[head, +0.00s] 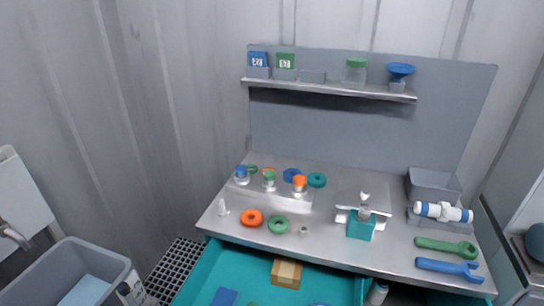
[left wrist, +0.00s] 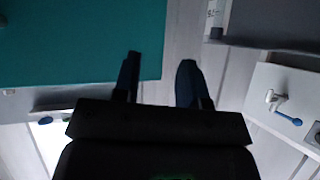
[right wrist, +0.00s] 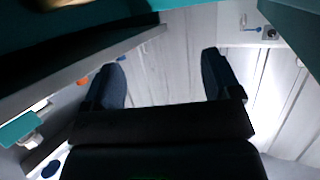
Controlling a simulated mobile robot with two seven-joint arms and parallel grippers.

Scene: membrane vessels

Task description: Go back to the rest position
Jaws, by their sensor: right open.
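Neither of my grippers shows in the head view. My left gripper (left wrist: 158,80) shows in the left wrist view with its two dark fingers apart and nothing between them. Behind it are a teal surface and the pale wall. My right gripper (right wrist: 165,70) shows in the right wrist view with its fingers wide apart and empty. Pale wall panels show through its gap. Neither gripper touches anything that I can see.
A steel workbench (head: 335,226) holds coloured rings, small capped vessels, a teal block (head: 361,226), and green (head: 445,246) and blue (head: 449,267) wrenches. A teal drawer (head: 208,270) is open below. A shelf (head: 330,89) is behind. A grey bin (head: 75,268) stands at left.

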